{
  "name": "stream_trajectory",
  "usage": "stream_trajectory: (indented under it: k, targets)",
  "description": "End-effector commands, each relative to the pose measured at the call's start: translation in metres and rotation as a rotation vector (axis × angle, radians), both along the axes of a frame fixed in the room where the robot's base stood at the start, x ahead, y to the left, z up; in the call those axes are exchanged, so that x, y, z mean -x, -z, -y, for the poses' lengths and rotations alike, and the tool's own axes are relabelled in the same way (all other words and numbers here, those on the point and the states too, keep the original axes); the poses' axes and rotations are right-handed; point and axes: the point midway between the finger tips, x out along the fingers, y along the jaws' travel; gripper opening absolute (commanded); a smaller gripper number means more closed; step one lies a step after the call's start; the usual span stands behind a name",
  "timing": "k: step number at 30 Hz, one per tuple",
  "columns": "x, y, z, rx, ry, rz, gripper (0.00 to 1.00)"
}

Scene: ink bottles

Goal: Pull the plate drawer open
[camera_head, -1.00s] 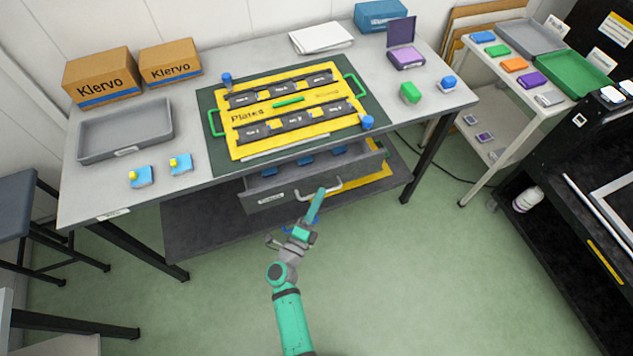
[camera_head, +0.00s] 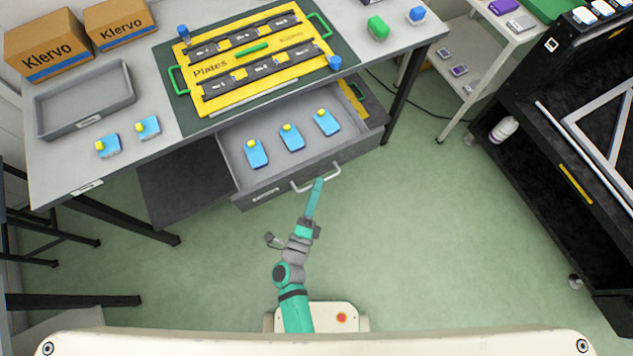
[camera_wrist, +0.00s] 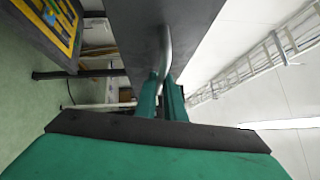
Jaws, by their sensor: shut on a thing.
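The plate drawer (camera_head: 240,172) is a grey drawer under the table, drawn well out toward me. Three blue bottles with yellow caps, one of them the middle bottle (camera_head: 292,138), lie in it. Its silvery bar handle (camera_head: 331,172) is on the front panel. In the wrist view my gripper's green fingers (camera_wrist: 160,98) close around the handle's bar (camera_wrist: 165,50), with the dark drawer front behind. The fingertips' exact contact is small in the head view.
A yellow plate frame (camera_head: 215,68) lies on a green mat above the drawer. A grey tray (camera_head: 82,100) and two blue pieces with yellow caps stand at the table's left. A black cart (camera_head: 560,150) stands at the right. Green floor in front of the drawer is clear.

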Motion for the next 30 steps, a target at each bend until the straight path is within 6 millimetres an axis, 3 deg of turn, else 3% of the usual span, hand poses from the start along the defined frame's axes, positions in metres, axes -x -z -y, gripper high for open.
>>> stream_trajectory:
  k: [8,9,11,22,30]
  targets:
    - [0.0,0.001,-0.003,0.0,-0.006,-0.002,0.0]
    - [0.0,0.001,-0.003,0.0,-0.006,-0.002,0.19]
    - [0.0,0.001,-0.002,0.0,-0.005,-0.002,0.28]
    - [0.005,0.001,-0.001,-0.001,0.0,-0.002,0.28]
    - [0.045,0.008,-0.015,-0.001,-0.002,-0.006,0.28]
